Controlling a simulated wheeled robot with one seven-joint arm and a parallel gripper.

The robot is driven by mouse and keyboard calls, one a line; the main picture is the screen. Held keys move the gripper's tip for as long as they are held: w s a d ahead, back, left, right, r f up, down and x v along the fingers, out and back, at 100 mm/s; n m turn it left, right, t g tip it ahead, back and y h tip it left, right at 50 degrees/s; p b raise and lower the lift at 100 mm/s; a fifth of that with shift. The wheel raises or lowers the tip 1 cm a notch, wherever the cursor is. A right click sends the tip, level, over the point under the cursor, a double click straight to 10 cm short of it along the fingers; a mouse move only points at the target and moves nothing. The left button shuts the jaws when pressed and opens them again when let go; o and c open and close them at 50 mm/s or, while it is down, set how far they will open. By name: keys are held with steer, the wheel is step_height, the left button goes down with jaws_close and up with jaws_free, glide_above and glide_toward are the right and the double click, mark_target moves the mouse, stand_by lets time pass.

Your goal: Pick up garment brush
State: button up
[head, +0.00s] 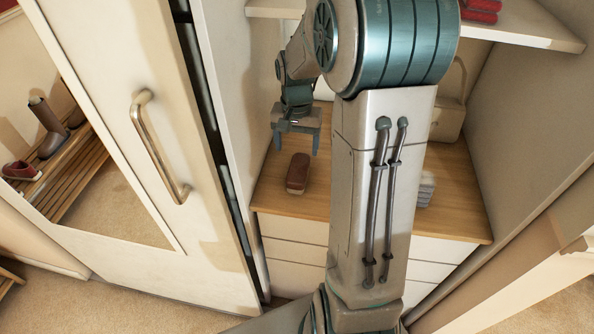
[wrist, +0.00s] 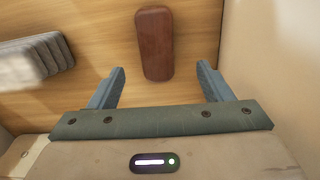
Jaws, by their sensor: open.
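The garment brush (head: 298,173) is a reddish-brown block lying on the wooden top of a drawer unit inside the wardrobe. In the wrist view the brush (wrist: 155,44) lies lengthwise, just beyond the fingertips and between their lines. My gripper (head: 297,142) is open and empty, above and a little behind the brush in the head view. Its two blue fingers (wrist: 161,76) also show in the wrist view, apart from the brush. The height gap between fingers and brush is hard to judge.
A grey ribbed stack (wrist: 38,62) lies left of the brush in the wrist view. A light bag (head: 448,118) stands at the back right. A shelf (head: 525,32) hangs above. The wardrobe's side wall (wrist: 291,70) is close to the right finger. A sliding door (head: 160,60) stands left.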

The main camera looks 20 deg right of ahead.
mark_target(298, 167)
steer(key=f, duration=0.8)
steer(key=shift+d+f, duration=0.2)
steer(key=shift+f, duration=0.2)
steer(key=c, duration=1.1)
